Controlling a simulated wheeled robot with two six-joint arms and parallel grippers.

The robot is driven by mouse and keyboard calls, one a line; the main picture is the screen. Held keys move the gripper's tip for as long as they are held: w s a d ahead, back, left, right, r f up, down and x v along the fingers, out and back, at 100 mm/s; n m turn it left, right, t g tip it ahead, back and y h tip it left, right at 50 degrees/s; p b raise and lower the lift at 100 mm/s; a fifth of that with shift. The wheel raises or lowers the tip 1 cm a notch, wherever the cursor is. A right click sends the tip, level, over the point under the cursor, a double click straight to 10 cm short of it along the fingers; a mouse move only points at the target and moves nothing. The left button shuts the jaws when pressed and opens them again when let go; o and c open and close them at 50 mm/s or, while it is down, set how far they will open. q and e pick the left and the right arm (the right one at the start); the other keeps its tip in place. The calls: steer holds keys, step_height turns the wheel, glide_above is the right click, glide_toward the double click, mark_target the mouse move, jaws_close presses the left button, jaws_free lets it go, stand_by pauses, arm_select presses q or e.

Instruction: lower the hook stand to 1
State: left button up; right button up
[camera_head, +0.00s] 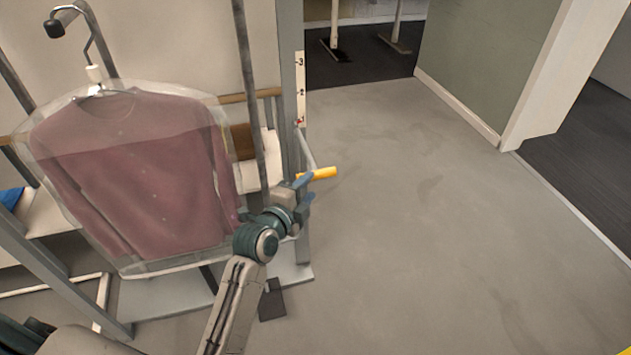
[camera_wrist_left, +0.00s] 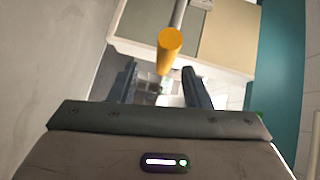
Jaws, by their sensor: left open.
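The hook stand has a grey upright post (camera_head: 291,70) with a white number scale (camera_head: 300,85). The 3 and 2 are readable, and a small red mark shows at the scale's lower end. A grey lever on the post ends in a yellow handle (camera_head: 320,173). The handle also shows in the left wrist view (camera_wrist_left: 169,48), between and beyond the fingers. My left gripper (camera_head: 303,188) is open at the handle, with its blue fingers close to it; I cannot tell if they touch. My left gripper also shows in the wrist view (camera_wrist_left: 161,86). My right gripper is not in view.
The grey floor (camera_head: 430,220) to the right is clear, with a doorway beyond.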

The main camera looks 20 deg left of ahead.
arm_select(q)
steer(key=v, duration=0.4)
steer(key=shift+s, duration=0.4)
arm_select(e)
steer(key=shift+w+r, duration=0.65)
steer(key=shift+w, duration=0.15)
